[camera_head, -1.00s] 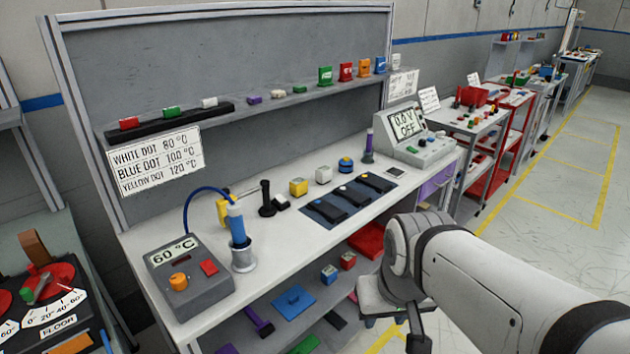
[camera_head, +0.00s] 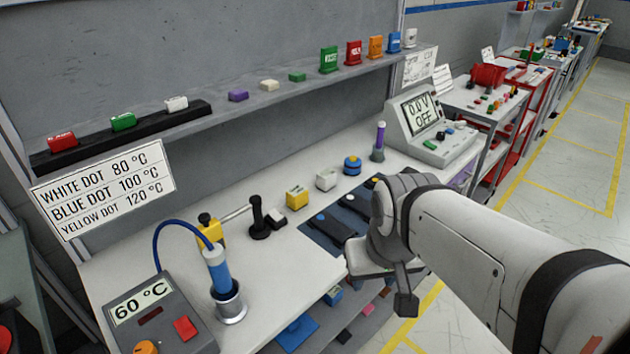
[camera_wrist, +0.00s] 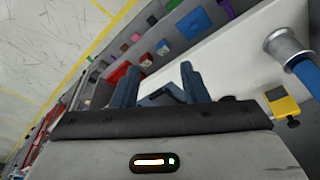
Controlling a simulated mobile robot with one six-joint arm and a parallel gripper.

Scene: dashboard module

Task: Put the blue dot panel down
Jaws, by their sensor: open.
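Several black panels lie on a dark blue mat (camera_head: 311,233) on the white bench. The leftmost one, the blue dot panel (camera_head: 332,229), bears a small blue dot and lies flat on the mat. My gripper's fingers show in the wrist view (camera_wrist: 160,78), apart and pointing over the bench edge. A dark blue shape shows low between them; I cannot tell whether it is the mat or a panel.
The 60 °C unit (camera_head: 150,310) and a blue iron in a metal cup (camera_head: 229,305) stand at left. Behind the mat are a yellow block (camera_head: 297,199), a white block (camera_head: 327,179) and the OFF meter (camera_head: 430,125). Below is a shelf with a blue plate (camera_wrist: 195,22).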

